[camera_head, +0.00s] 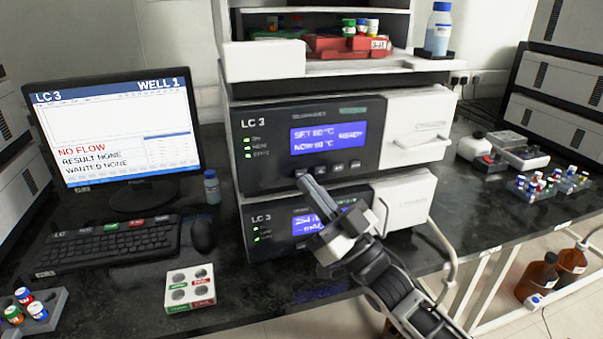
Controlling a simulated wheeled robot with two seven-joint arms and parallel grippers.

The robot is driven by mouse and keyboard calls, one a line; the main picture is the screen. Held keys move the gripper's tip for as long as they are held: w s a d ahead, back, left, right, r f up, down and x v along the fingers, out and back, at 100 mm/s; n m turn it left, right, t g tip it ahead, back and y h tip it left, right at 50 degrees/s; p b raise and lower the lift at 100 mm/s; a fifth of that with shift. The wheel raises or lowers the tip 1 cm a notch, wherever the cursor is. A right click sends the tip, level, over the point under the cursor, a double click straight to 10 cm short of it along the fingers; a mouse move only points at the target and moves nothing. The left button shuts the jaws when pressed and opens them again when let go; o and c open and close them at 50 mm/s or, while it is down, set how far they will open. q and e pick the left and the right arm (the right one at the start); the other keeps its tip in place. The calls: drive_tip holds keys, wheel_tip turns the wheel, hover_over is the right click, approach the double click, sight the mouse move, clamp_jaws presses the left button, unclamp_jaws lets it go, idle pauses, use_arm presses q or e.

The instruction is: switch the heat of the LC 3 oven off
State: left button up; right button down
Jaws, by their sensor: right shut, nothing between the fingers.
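The LC 3 oven (262,126) is the upper dark-fronted unit in the middle of the head view. Its blue display (327,138) reads a set and a now temperature, seemingly 60 °C, with what looks like READY. A row of small buttons (338,168) runs under the display. My right gripper (305,180) is shut and empty, its fingertips at the oven's lower edge by the leftmost button. I cannot tell whether they touch it. My left gripper is not in view.
A second LC 3 unit (262,215) sits below, its display partly hidden by my right gripper. A monitor (118,130) reads NO FLOW. A keyboard (110,245), mouse (203,234) and small box (190,288) stand left. Vial racks (533,188) stand right. A bottle (439,28) is on top.

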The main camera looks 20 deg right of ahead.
drive_tip(key=shift+w, duration=0.15)
drive_tip(key=shift+w, duration=0.3)
idle(0.6)
